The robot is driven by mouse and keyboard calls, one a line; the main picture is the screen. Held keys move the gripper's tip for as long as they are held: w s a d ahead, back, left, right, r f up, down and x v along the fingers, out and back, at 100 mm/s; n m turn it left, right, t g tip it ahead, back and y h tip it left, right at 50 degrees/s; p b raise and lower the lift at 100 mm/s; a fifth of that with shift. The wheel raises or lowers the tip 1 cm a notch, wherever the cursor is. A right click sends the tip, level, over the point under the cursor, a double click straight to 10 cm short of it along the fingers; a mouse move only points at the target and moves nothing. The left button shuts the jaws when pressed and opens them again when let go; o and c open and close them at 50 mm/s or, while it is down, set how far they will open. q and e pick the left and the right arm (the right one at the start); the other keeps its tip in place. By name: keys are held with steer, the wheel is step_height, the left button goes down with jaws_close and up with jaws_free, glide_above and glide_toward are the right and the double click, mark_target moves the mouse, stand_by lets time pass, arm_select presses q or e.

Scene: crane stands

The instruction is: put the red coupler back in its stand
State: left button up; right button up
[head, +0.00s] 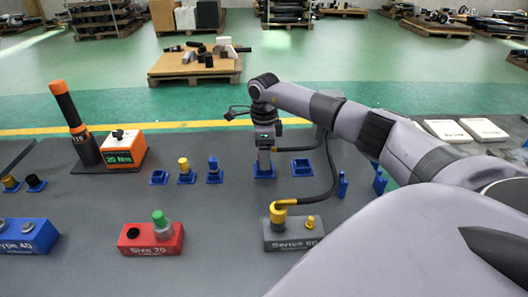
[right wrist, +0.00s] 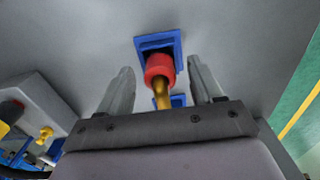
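The red coupler (right wrist: 160,68) shows in the right wrist view, with a brass-coloured end (right wrist: 162,97) toward the palm. It is at a square blue stand (right wrist: 172,40); I cannot tell how deep it sits. My right gripper (right wrist: 160,64) is open, its fingers on either side of the coupler with gaps showing. In the head view the right gripper (head: 264,167) points down at the blue stand (head: 263,173), and the coupler is hidden there. My left gripper is not in view.
Other blue stands hold a yellow coupler (head: 184,166) and a blue coupler (head: 213,166); one stand (head: 302,168) looks empty. A grey "Series 60" block (head: 292,239) with yellow fittings and a black hose is in front. A red "Size 20" block (head: 151,241) stands further left.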

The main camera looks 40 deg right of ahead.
steer(key=shift+r, duration=0.1)
stand_by(0.3)
steer(key=shift+r+p, duration=2)
steer(key=shift+r, duration=0.5)
steer(key=shift+r, duration=0.2)
step_height(320, 180, up, 7)
steer(key=b, duration=0.1)
steer(key=shift+f, duration=0.15)
